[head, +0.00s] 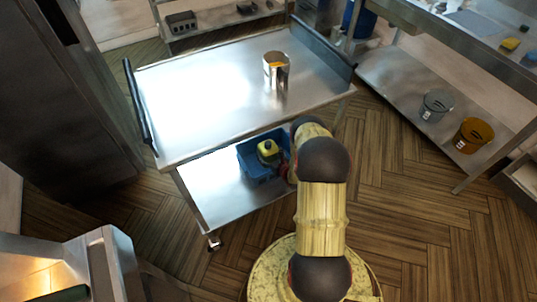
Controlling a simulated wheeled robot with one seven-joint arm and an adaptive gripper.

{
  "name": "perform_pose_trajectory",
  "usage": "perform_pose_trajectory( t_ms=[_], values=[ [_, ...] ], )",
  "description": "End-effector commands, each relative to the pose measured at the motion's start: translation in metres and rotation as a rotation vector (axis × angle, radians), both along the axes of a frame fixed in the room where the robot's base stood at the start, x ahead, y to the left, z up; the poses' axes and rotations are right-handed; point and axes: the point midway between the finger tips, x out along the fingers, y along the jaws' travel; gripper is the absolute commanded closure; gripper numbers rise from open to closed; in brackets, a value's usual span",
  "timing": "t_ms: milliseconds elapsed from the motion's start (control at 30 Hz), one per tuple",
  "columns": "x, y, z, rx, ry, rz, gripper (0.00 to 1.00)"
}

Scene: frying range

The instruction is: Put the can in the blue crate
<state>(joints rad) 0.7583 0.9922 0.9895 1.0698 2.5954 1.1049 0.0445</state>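A shiny metal cylinder (276,68), which looks like the can, stands upright on the top of a steel cart, towards its right end. An orange patch shows near its rim. The blue crate (248,168) sits on the cart's lower shelf, under the front edge of the top. A yellow and dark green item lies in the crate. My arm rises in front of the cart and bends over near the crate's right side, hiding part of it. My gripper is hidden behind my arm, so I cannot see its fingers.
The steel cart (205,95) has raised dark handles at both ends, and its top is otherwise clear. A low shelf at right holds a grey bucket (437,105) and an orange bucket (474,135). A dark cabinet (50,100) stands at left. Wooden floor is open at right.

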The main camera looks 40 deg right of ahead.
Motion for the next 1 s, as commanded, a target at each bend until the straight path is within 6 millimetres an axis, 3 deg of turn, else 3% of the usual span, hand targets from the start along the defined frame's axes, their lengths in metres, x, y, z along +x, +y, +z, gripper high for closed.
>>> perform_pose_trajectory(
  t_ms=[67,100,300,400,767,900,1000],
  values=[
    [-0.003,0.002,-0.005,0.004,0.008,-0.001,0.67],
    [-0.003,0.003,-0.006,0.004,0.010,-0.001,0.27],
    [-0.005,0.004,-0.008,0.007,0.014,0.000,0.16],
    [-0.006,0.004,-0.009,0.008,0.016,-0.001,0.11],
    [-0.008,0.006,-0.010,0.011,0.021,-0.001,0.11],
    [-0.008,0.007,0.000,0.012,0.021,0.000,0.11],
    [-0.024,0.009,0.012,0.012,0.019,-0.002,0.11]
  ],
)
